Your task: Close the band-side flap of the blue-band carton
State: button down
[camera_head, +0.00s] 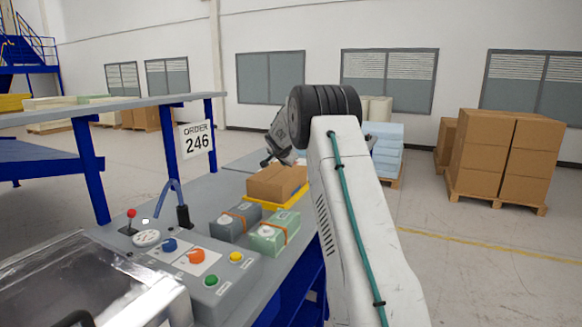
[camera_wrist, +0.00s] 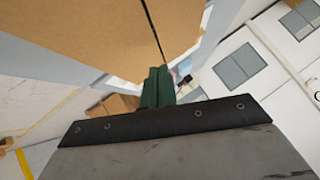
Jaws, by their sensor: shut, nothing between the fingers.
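A brown cardboard carton (camera_head: 277,183) sits in a yellow tray (camera_head: 262,203) on the grey bench in the head view, just left of my arm. In the wrist view, a large brown cardboard surface (camera_wrist: 100,35) with a dark seam fills the upper left. My gripper (camera_wrist: 160,72) shows there as green fingers shut together and empty, with their tips close to the cardboard's lower right edge. I cannot tell whether they touch it.
Two strapped packages, one grey (camera_head: 236,221) and one green (camera_head: 275,233), lie in front of the carton. A control box (camera_head: 205,275) with knobs and a clear-lidded machine (camera_head: 85,290) stand nearer. An order sign (camera_head: 197,138) hangs behind. Open floor lies right.

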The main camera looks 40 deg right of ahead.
aim_at(279, 174)
jog(key=shift+w+a+f+n+g+h, duration=0.3)
jog(key=shift+w+f+n+g, duration=0.25)
jog(key=shift+g, duration=0.15)
jog(key=shift+w+f, duration=0.15)
jog(key=shift+f, duration=0.15)
jog(key=shift+w+a+f, duration=0.1)
jog(key=shift+f, duration=0.05)
jog(key=shift+r, duration=1.2)
notch_tip(279, 174, up, 3)
jog(key=shift+r, duration=0.1)
jog(key=w+a+v, duration=0.1)
jog(key=v, duration=0.8)
jog(key=shift+w+r, duration=0.15)
jog(key=shift+r, duration=0.25)
jog(key=shift+a, duration=0.15)
